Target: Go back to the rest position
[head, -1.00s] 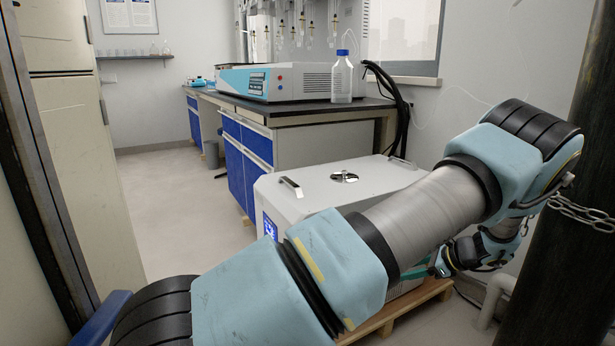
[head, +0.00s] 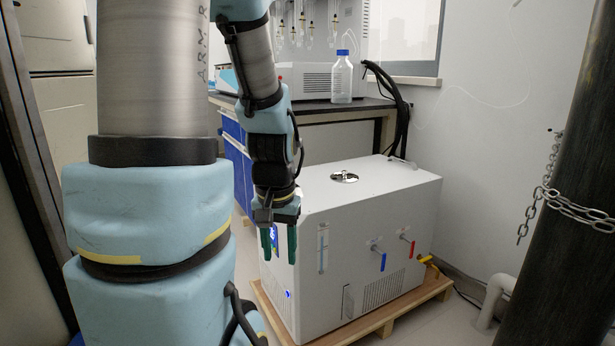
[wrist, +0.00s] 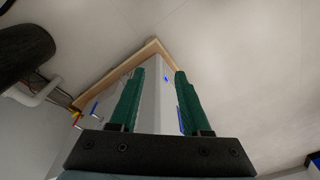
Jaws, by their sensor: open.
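My gripper (head: 279,246) hangs pointing down in the head view, with its two green fingers apart and nothing between them. It is in front of the left part of the white machine (head: 405,199), which has a blue and a red handle on its front. In the wrist view my gripper (wrist: 157,85) also shows open and empty, with the machine's edge beyond the fingers. I cannot tell the exact gap between the fingers and the machine. My arm stands upright at the left of the head view and hides part of the room.
The machine rests on a wooden pallet (head: 388,322). Behind it is a dark-topped bench (head: 380,103) with a blue-capped bottle (head: 342,80). A dark pillar (head: 553,200) with a chain (head: 575,208) stands at the right. A white pipe (head: 494,300) is near the pillar's foot.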

